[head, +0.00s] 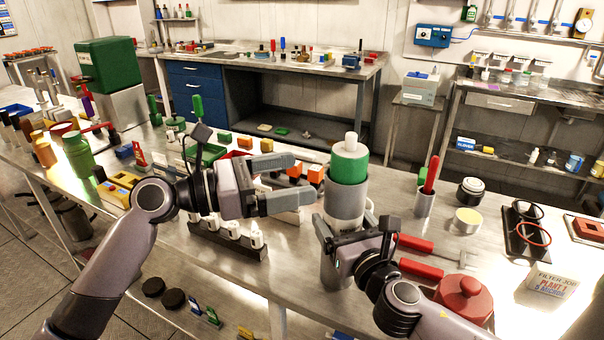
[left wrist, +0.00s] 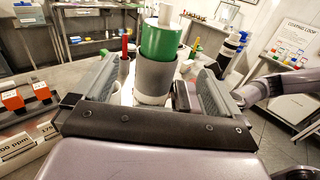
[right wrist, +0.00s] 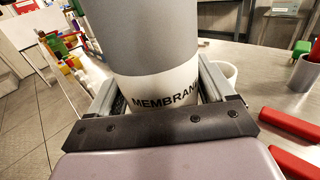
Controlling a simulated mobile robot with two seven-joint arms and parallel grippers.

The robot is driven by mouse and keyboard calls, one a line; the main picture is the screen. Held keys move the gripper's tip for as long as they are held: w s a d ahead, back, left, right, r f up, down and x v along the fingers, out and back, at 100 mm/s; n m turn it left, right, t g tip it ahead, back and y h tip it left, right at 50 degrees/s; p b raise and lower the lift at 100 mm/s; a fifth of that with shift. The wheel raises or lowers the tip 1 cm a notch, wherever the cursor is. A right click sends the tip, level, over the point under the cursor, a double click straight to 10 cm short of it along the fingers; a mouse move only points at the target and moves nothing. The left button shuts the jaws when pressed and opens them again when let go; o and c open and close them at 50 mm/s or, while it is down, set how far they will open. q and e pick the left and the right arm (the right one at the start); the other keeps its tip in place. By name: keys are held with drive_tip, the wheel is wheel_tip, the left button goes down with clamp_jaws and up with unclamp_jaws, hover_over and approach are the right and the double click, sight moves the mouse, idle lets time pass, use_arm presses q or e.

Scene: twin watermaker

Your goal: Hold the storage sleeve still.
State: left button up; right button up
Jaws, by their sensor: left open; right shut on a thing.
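The storage sleeve (head: 344,203) is a grey upright cylinder at the centre of the head view. A green piece (head: 349,166) with a white stub on top stands in or on its upper end. In the right wrist view the sleeve (right wrist: 155,45) carries a white band lettered "MEMBRAN", its end cut off. My right gripper (head: 353,229) is shut on the sleeve, fingers on either side of its lower part. My left gripper (head: 301,180) is open and empty, just left of the sleeve. In the left wrist view the sleeve (left wrist: 155,80) shows between its spread fingers, farther ahead.
A grey cup (head: 424,203) with red and green handles stands behind right. A dark rack (head: 226,241) with white pieces is at the left.

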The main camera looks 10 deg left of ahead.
drive_tip(key=shift+r, duration=0.1)
drive_tip(key=o, duration=1.2)
